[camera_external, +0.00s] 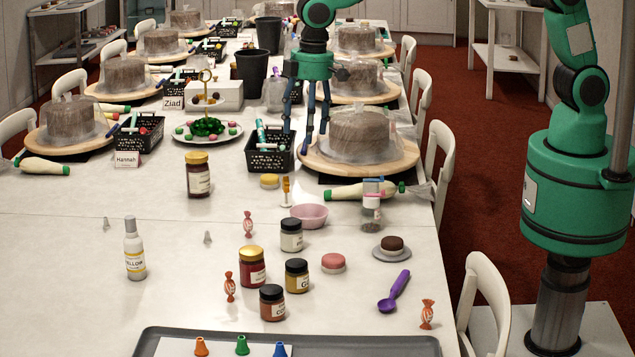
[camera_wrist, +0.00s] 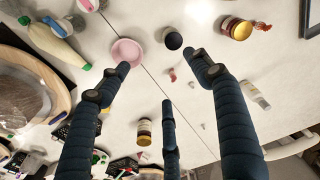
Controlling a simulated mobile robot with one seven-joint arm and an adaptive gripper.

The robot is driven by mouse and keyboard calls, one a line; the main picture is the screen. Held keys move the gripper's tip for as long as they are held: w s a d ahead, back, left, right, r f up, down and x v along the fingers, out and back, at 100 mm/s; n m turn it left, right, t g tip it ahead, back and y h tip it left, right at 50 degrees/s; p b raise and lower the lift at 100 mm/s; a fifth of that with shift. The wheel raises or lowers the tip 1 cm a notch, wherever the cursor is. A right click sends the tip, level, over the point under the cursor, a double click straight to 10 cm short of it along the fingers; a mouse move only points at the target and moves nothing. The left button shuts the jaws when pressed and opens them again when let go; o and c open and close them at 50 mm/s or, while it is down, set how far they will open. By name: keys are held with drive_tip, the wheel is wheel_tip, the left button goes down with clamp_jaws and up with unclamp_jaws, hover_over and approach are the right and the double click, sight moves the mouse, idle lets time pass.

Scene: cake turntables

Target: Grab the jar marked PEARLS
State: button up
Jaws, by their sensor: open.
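Several jars stand on the near half of the table. A pale jar with a black lid (camera_external: 291,235) stands beside the pink bowl; its label is too small to read. It also shows from above in the wrist view (camera_wrist: 173,40). A red jar with a gold lid (camera_external: 252,268), a jar with a label starting with G (camera_external: 297,276) and a dark red jar (camera_external: 271,303) stand nearer. A brown jar (camera_external: 198,175) stands farther left. I cannot read PEARLS on any jar. My gripper (camera_external: 306,135) is open and empty, above the table between a black basket and a covered cake.
The pink bowl (camera_external: 309,215) and a clear shaker (camera_external: 371,208) stand near the pale jar. Wrapped candies, a yellow-labelled bottle (camera_external: 134,250) and a purple scoop (camera_external: 394,291) lie or stand around. A grey tray (camera_external: 400,346) is at the front. The left middle is mostly clear.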

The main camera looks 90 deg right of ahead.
drive_tip(key=g, duration=0.1)
hover_over(290, 221)
wheel_tip(290, 221, down, 12)
drive_tip(key=shift+a, duration=0.2)
drive_tip(key=shift+f+b, duration=0.55)
drive_tip(key=shift+f, duration=3.7)
drive_tip(key=shift+f, duration=0.1)
drive_tip(key=shift+d+f+b, duration=0.1)
drive_tip(key=shift+f+b, duration=0.6)
drive_tip(key=shift+f, duration=1.8)
drive_tip(key=c, duration=1.3)
drive_tip(key=shift+r, duration=0.15)
